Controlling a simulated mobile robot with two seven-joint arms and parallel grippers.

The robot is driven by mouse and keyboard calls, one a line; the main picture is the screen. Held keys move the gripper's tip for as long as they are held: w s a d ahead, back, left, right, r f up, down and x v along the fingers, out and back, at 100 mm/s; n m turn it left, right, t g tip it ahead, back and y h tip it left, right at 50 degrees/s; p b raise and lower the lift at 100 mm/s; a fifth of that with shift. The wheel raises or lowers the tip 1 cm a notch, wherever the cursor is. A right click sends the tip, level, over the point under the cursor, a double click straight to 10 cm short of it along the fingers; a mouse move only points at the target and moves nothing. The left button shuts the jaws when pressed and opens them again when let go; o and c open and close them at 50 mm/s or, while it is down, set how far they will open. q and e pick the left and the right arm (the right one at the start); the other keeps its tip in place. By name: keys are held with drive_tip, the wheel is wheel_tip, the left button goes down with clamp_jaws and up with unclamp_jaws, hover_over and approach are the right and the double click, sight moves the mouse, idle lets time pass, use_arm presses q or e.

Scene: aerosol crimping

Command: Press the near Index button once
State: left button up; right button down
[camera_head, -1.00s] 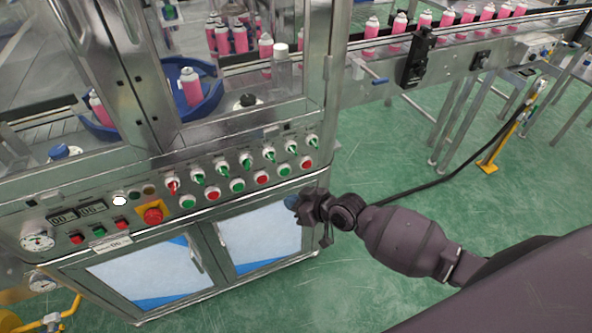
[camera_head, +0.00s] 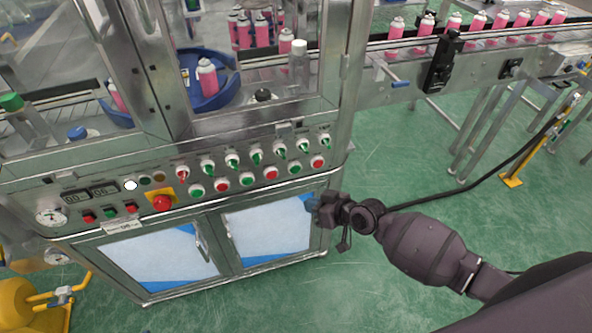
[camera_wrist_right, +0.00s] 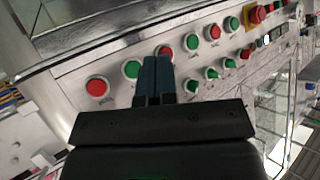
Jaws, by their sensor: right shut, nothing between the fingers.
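The machine's control panel (camera_head: 110,202) carries a row of alternating green and red push buttons. From the right in the head view these include a red button (camera_head: 318,161), a green button (camera_head: 295,167) and another red button (camera_head: 271,174). Their labels are too small to read, so I cannot tell which is Index. My right gripper (camera_head: 312,204) is shut and empty, below the row's right end. In the right wrist view its blue fingertips (camera_wrist_right: 155,62) overlap the panel between a green button (camera_wrist_right: 132,69) and a partly covered red button (camera_wrist_right: 164,50); contact is unclear. My left gripper is not in view.
Green and white selector switches (camera_head: 254,157) sit above the buttons. A red emergency stop (camera_head: 162,203) on a yellow plate is to the left. Cabinet doors (camera_head: 268,232) lie below. A conveyor with pink cans (camera_head: 478,20) runs right.

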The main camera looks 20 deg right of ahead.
sight(295, 169)
drive_tip(key=w+b, duration=0.3)
drive_tip(key=w, duration=0.5)
drive_tip(key=shift+w+a, duration=0.15)
drive_tip(key=shift+w, duration=0.1)
idle(0.9)
drive_tip(key=shift+w+b, duration=0.15)
drive_tip(key=shift+b, duration=0.2)
idle(0.8)
drive_tip(key=shift+w, duration=0.3)
